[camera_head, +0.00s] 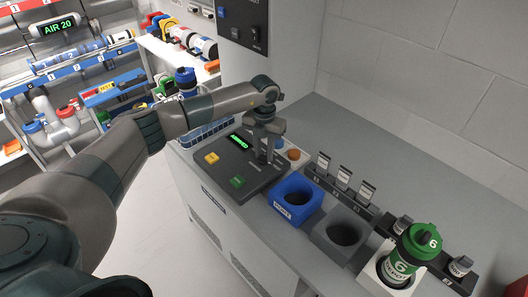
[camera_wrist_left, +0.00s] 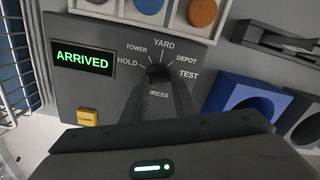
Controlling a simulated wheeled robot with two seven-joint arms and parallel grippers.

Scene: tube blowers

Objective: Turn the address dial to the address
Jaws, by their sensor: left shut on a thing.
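The address dial (camera_wrist_left: 158,72) sits on a dark grey panel (camera_wrist_left: 100,22), with HOLD, TOWER, YARD, DEPOT and TEST printed around it. My left gripper (camera_wrist_left: 160,85) is shut on the dial and hides most of it, so I cannot tell for sure which label it points at. The panel's display (camera_wrist_left: 83,57) reads ARRIVED in green. In the head view my left gripper (camera_head: 268,152) points down onto the panel (camera_head: 225,172). My right gripper is not in view.
A yellow button (camera_head: 211,158) and a green button (camera_head: 237,181) are on the panel. A blue square holder (camera_head: 296,215), a grey holder (camera_head: 325,240) and a green-capped canister (camera_head: 412,250) stand to the right. A sign (camera_head: 57,29) reads AIR 20.

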